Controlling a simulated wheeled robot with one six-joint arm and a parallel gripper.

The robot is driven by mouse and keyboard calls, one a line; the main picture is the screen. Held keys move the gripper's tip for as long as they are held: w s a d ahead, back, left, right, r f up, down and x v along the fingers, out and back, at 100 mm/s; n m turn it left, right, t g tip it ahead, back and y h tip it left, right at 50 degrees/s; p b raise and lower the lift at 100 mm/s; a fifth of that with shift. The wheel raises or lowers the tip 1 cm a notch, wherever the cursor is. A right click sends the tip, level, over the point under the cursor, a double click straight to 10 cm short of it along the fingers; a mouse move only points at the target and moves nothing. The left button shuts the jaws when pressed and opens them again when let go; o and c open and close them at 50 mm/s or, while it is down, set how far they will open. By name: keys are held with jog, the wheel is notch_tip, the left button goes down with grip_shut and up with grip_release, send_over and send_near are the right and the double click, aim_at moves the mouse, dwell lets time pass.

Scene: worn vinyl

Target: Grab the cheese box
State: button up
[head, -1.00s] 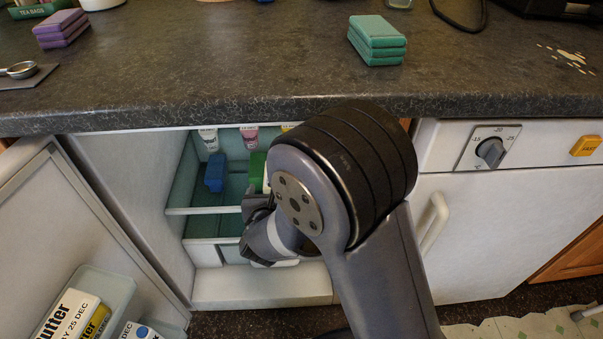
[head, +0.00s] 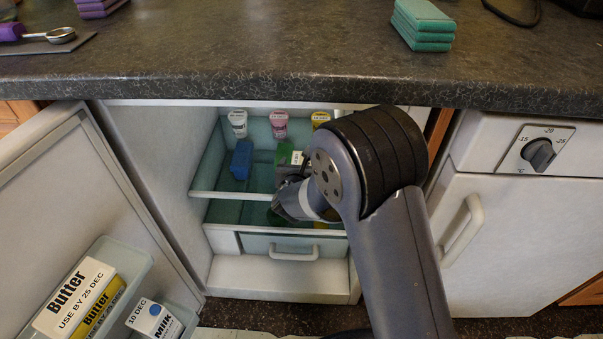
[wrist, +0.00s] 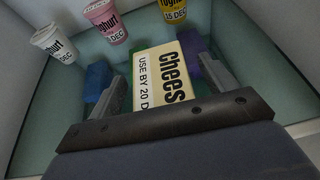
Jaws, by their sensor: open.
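The cheese box (wrist: 165,75) is cream-coloured with black "Cheese" lettering and lies inside the open fridge, in the middle of the wrist view. My gripper (wrist: 163,72) is open, with one finger on each side of the box's near part. I cannot tell whether either finger touches it. A small pale patch beside the green block may be the box, but I cannot be sure.
In the fridge, a blue block (wrist: 97,80) is left of the box, a green block (wrist: 148,52) behind it, and a purple block (wrist: 190,42) to its right. Yoghurt pots (head: 279,124) stand at the back. The shelf's front rail (head: 240,195), open door (head: 55,200) and countertop (head: 300,75) surround the opening.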

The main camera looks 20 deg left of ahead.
jog(key=c, duration=1.2)
jog(key=shift+c, duration=0.2)
jog(key=shift+r, duration=0.15)
